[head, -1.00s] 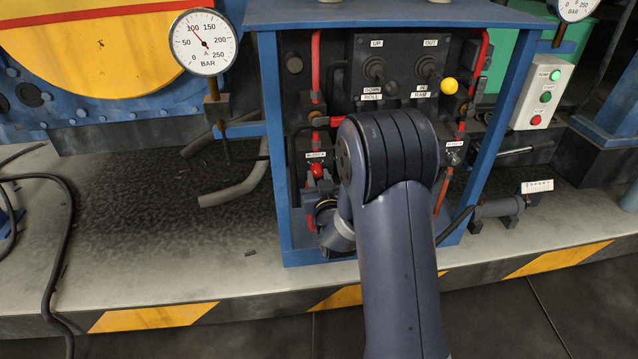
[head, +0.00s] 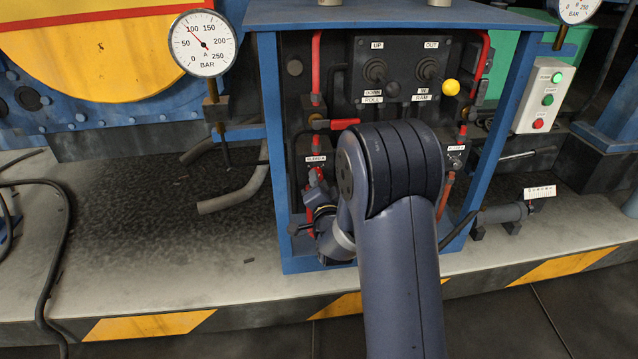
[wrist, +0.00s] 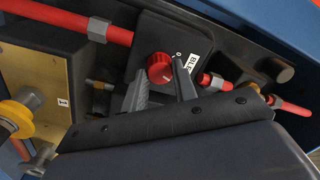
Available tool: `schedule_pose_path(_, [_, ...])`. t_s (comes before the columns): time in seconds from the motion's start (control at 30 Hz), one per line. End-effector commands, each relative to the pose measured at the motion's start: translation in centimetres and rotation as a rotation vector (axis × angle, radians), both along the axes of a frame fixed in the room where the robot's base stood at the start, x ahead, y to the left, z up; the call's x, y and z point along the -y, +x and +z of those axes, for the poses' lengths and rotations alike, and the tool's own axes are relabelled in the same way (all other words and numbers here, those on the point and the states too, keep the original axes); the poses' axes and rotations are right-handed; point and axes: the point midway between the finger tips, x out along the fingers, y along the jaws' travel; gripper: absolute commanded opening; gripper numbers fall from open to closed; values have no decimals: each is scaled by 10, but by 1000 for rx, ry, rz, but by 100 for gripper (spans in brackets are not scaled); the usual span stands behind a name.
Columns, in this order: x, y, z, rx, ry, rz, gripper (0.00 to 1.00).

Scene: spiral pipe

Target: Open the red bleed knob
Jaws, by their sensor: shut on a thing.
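The red bleed knob (wrist: 160,68) shows in the wrist view on a dark plate, beside a white label (wrist: 193,65) reading "BLE" before it is cut off. My gripper (wrist: 162,84) is shut on the knob, with one finger on each side of it. In the head view the knob (head: 318,173) is small and partly hidden, below the left bleed label (head: 315,159) inside the blue frame.
The blue frame post (head: 270,140) stands close left of my gripper. Red pipes (wrist: 75,20) and fittings surround the knob. Gauge A (head: 203,43) reads roughly 100 bar. Two joysticks and a yellow ball knob (head: 450,87) sit higher right.

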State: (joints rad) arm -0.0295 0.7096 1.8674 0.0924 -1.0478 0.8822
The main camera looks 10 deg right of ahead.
Motion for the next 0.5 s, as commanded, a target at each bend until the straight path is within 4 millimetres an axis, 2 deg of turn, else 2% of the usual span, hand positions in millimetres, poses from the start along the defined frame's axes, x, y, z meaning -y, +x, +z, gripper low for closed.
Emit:
schedule_pose_path(0.2, [0,0,0,14,187,0,4])
schedule_pose_path(0.5, [-1,1,0,27,370,0,4])
